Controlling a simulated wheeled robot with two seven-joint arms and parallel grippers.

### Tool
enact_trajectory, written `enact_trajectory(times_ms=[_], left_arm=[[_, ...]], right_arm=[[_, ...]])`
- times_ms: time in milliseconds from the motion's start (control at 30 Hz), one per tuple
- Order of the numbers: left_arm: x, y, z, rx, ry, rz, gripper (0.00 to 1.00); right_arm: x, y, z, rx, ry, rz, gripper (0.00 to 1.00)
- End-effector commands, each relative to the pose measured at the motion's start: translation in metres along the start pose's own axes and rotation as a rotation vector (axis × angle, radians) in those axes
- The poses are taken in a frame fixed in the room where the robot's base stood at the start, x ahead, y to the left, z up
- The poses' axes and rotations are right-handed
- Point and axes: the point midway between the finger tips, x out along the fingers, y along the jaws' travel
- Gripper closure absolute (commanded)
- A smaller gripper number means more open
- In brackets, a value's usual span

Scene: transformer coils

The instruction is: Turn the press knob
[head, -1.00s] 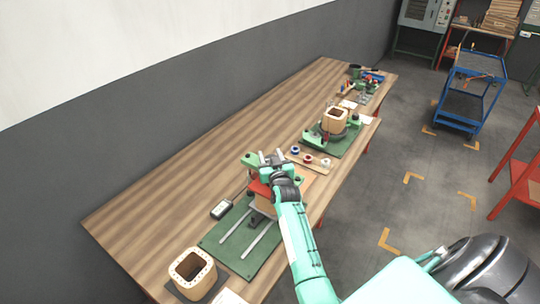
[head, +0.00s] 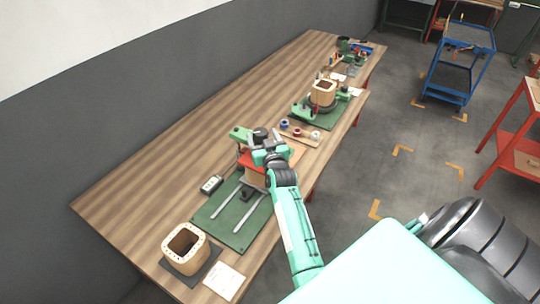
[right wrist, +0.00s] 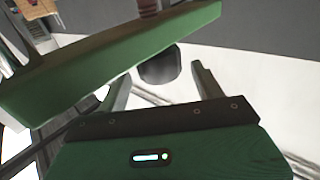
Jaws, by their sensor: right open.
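The press knob (head: 260,134) is a small black round knob on top of the green press (head: 239,134). My right gripper (head: 267,141) is just beside the knob, over the press's red part (head: 247,159). In the right wrist view the dark knob (right wrist: 160,67) shows beyond the open fingers (right wrist: 161,88), roughly between their tips. Whether the fingers touch it I cannot tell. A green beam (right wrist: 110,62) crosses that view and hides part of what lies behind. My left gripper is out of view.
The press stands on a green base (head: 230,215) with two metal rails. A wooden coil former (head: 187,243), a small grey meter (head: 211,184) and a paper sheet (head: 224,281) lie nearby. A second green station (head: 318,110) stands farther along the table. The table's left side is clear.

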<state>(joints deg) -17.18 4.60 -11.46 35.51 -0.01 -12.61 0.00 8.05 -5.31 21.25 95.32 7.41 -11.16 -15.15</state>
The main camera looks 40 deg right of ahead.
Motion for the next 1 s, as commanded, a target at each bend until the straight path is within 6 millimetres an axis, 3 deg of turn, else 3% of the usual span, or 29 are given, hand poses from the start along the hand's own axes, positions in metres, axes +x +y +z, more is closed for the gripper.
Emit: enact_trajectory(times_ms=[300,500,1000], left_arm=[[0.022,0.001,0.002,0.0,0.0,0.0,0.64],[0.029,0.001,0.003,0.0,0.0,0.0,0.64],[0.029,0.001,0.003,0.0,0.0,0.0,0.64]], right_arm=[[-0.061,0.0,0.003,0.001,0.0,0.0,0.32],[-0.085,0.001,0.001,0.0,0.002,0.001,0.32],[-0.092,0.001,-0.001,0.001,0.002,0.001,0.32]])
